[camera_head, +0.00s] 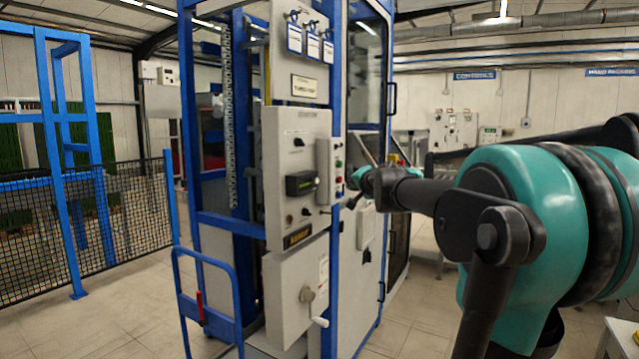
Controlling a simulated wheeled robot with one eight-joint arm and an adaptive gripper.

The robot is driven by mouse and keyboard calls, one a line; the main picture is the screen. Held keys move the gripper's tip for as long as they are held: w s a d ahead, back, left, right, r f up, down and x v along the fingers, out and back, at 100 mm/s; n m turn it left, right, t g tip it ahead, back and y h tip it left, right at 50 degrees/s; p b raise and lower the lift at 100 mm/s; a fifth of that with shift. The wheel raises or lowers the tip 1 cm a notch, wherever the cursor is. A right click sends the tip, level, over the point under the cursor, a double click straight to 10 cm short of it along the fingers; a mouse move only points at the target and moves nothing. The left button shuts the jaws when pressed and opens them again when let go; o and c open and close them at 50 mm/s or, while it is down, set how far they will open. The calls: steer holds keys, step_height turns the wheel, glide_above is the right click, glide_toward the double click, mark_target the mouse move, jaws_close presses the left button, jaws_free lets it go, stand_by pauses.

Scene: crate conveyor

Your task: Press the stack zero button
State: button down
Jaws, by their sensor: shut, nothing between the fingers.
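A narrow grey button box (324,172) with a column of small coloured buttons (338,168) is mounted at the right edge of the control panel. The button labels are too small to read, so I cannot tell which one is the stack zero button. My gripper (352,190) is small in the picture, at the end of the teal and black arm that reaches in from the right. It is shut and empty. It appears just right of the lower buttons; I cannot tell whether it touches one. The arm's end partly hides the area behind it.
The control panel (296,150) carries knobs and a dark display (301,183) on a blue-framed machine. A lower panel has a handle (319,321) sticking out. A blue rail (207,262) stands at its left. A mesh fence (130,215) is farther left, with open floor between.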

mark_target(317, 181)
steer(key=shift+a, duration=0.1)
steer(key=w+a, duration=0.5)
steer(key=a, duration=0.2)
stand_by(0.4)
steer(key=shift+w+a, duration=0.1)
steer(key=shift+w, duration=0.05)
stand_by(1.2)
steer(key=shift+w+a, duration=0.2)
steer(key=shift+a, duration=0.05)
steer(key=shift+w+a, duration=0.25)
steer(key=shift+a, duration=0.1)
stand_by(0.8)
stand_by(0.4)
steer(key=shift+s+d, duration=0.5)
steer(key=shift+d, duration=0.2)
